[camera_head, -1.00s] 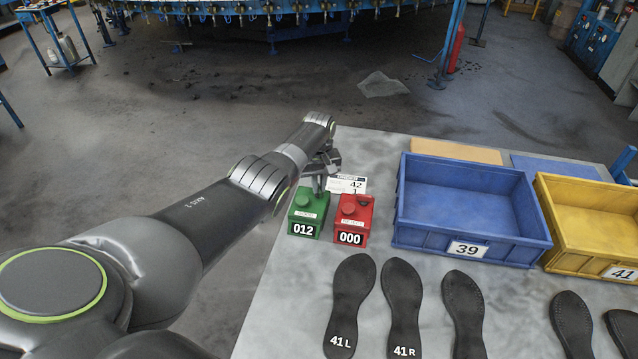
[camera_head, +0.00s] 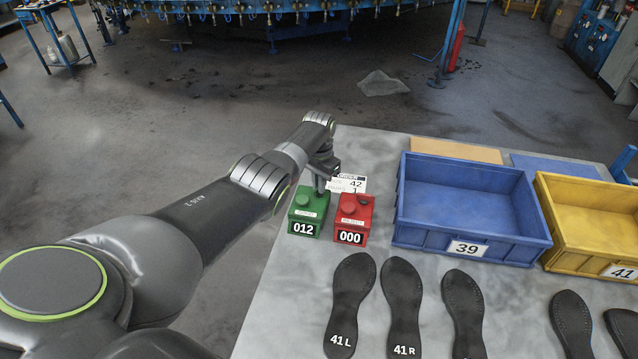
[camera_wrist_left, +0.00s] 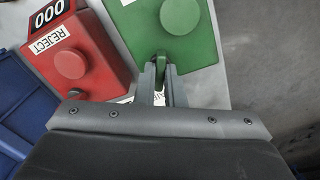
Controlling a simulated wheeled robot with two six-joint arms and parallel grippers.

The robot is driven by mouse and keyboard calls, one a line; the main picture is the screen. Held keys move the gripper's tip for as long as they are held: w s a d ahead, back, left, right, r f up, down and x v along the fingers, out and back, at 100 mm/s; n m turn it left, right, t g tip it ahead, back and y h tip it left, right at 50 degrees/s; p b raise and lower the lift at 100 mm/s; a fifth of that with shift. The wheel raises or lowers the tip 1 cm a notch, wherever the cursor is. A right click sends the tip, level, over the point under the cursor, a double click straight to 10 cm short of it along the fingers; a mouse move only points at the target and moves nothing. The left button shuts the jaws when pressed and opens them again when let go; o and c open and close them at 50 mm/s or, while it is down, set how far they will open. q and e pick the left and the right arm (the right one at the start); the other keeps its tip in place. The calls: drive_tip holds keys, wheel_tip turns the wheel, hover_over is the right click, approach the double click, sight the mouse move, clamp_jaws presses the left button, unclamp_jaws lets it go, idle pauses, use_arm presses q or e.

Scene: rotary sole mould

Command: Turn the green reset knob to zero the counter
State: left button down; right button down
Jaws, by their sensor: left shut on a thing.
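The green counter (camera_head: 306,212) stands at the table's left edge and its display reads 012. In the left wrist view its green box (camera_wrist_left: 200,45) has a round green button (camera_wrist_left: 180,14) on top. My left gripper (camera_head: 318,188) is at the counter's far side. In the left wrist view its fingers (camera_wrist_left: 162,84) are shut on the small green reset knob (camera_wrist_left: 160,66) that sticks out from the box's side. The fingers hide part of the knob. My right gripper is not in view.
A red reject counter (camera_head: 352,216) reading 000 stands close to the right of the green one. An order card (camera_head: 346,184) lies behind it. A blue crate (camera_head: 471,200), a yellow crate (camera_head: 595,225) and several black soles (camera_head: 350,285) are farther right and in front.

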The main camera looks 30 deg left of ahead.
use_arm(q)
drive_tip(key=m, duration=1.2)
drive_tip(key=shift+b, duration=0.3)
drive_tip(key=shift+m, duration=0.3)
drive_tip(key=c, duration=1.5)
unclamp_jaws()
drive_tip(key=shift+r, duration=0.1)
drive_tip(key=shift+w+r, duration=0.1)
drive_tip(key=shift+r, duration=0.5)
wheel_tip(320, 180, up, 16)
drive_tip(key=shift+r+b, duration=0.1)
drive_tip(key=shift+b, duration=0.25)
